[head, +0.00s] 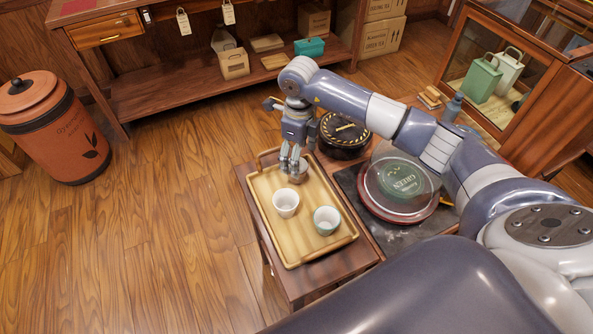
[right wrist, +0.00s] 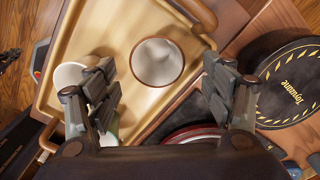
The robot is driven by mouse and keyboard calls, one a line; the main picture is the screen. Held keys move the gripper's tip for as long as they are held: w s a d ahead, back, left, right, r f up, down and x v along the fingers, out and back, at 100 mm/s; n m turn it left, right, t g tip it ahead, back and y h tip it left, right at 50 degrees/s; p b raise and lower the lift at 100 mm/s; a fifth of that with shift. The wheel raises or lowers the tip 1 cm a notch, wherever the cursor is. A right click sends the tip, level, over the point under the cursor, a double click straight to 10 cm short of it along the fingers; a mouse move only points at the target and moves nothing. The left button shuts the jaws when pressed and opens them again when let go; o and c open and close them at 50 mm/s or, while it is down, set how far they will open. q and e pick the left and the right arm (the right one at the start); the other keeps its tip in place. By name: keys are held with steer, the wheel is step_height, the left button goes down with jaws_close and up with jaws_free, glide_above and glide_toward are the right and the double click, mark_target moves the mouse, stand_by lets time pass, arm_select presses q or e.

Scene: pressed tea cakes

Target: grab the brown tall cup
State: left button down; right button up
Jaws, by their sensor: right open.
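The brown-rimmed cup (right wrist: 157,62) stands upright on the wooden tray, with a pale inside; its height is hard to judge from above. In the head view this cup (head: 299,174) is partly hidden by my right gripper (head: 291,160). My right gripper is open above the cup. In the right wrist view the cup shows in the gap beyond the fingers (right wrist: 158,72), not clasped. A white cup (head: 286,203) and a pale green cup (head: 326,220) stand nearer on the same tray. My left gripper is out of view.
The wooden tray (head: 262,208) with raised handles lies on a small table (head: 245,188). To its right are a round black tin (head: 342,140) and a clear-covered green tea cake (head: 402,184). A brown bin (head: 55,128) stands far left. The floor left of the table is clear.

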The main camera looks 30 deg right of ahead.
mark_target(304, 164)
steer(key=f, duration=0.1)
steer(key=f+p, duration=0.1)
steer(key=f, duration=0.1)
steer(key=shift+w+a+f, duration=0.1)
steer(key=shift+a+f, duration=0.2)
steer(key=shift+f, duration=0.65)
steer(key=c, duration=1.2)
